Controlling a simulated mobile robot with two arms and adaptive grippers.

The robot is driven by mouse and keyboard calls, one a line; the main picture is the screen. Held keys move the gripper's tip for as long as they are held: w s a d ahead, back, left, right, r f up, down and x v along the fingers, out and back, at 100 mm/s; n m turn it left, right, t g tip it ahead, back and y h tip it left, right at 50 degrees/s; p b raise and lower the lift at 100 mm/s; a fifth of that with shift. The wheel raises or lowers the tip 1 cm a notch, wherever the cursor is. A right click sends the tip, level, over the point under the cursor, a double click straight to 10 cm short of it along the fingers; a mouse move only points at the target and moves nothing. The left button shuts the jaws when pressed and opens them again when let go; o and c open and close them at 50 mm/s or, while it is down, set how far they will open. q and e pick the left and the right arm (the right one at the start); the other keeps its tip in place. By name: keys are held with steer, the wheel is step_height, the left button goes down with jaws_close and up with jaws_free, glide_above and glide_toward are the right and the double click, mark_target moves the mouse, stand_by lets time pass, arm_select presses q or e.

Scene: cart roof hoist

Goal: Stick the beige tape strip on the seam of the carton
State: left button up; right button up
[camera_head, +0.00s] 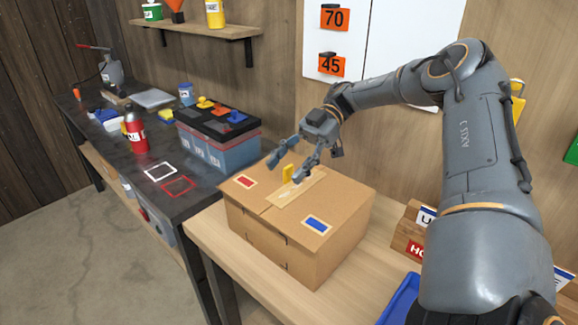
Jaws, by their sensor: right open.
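The closed brown carton (332,232) sits on the light wooden table. A red label (246,182) and a blue label (316,224) are on its top. The beige tape strip (290,196) lies across the middle of the top, apparently along the seam, which it largely hides. A small yellow tab (288,174) stands up at the strip. My right gripper (285,171) is open just above the carton top, its fingers apart on either side of the tab. I cannot tell whether a finger touches the strip. My left gripper is out of view.
A dark bench (108,167) at the left holds a battery (222,152), a red bottle (136,134) and small items. A blue tray (400,300) and wooden sign blocks (408,235) stand right of the carton. A shelf (198,30) hangs on the back wall.

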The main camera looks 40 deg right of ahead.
steer(key=shift+r, duration=0.5)
steer(key=shift+r+p, duration=0.7)
steer(key=shift+r, duration=0.2)
steer(key=shift+r+p, duration=0.95)
steer(key=shift+r, duration=0.55)
steer(key=shift+r, duration=0.1)
step_height(320, 180, up, 10)
